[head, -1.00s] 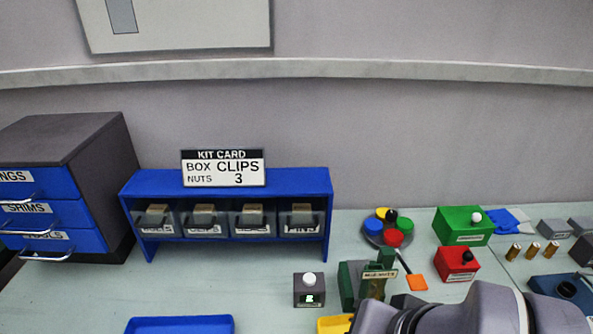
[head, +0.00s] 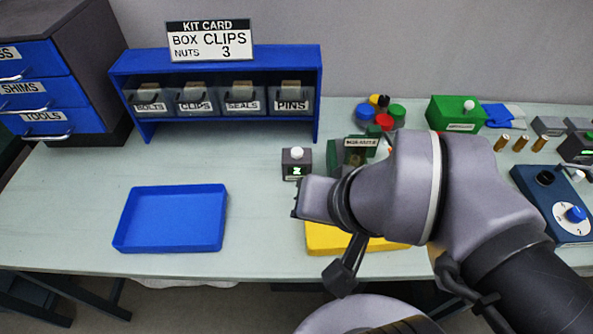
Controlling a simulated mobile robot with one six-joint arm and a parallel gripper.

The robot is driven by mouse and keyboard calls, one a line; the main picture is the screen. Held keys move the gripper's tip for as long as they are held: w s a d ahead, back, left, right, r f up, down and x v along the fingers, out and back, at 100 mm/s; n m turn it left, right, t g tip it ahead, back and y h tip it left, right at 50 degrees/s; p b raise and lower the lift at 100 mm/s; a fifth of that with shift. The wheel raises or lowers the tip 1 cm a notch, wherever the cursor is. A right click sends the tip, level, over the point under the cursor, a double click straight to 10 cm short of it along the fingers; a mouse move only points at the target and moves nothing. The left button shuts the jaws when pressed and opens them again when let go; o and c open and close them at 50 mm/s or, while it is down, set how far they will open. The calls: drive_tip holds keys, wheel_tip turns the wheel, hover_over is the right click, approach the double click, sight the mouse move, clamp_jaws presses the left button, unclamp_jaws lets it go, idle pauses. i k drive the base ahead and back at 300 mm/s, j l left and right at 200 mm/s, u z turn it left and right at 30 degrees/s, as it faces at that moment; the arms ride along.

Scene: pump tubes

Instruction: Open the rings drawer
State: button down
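The drawer cabinet (head: 92,60) stands at the left back of the bench, dark with blue fronts, cut off by the picture's left edge. Its top drawer (head: 40,62) shows only the label end "GS", fitting the rings drawer, and has a silver bar handle. It looks shut, as do the drawers marked SHIMS (head: 45,92) and TOOLS (head: 60,122). My gripper (head: 342,277) seems to be the dark part below my wrist, over the bench's front edge, far right of the cabinet. Its fingers cannot be made out clearly, and I see nothing held.
A blue shelf (head: 222,52) with several labelled bins and a kit card stands right of the cabinet. An empty blue tray (head: 122,240) lies in front. A small dark box (head: 290,170), a yellow tray (head: 325,238) and a green box (head: 445,118) are near my arm. The bench before the cabinet is clear.

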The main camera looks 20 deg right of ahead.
sight(20, 61)
drive_tip(key=u, duration=1.3)
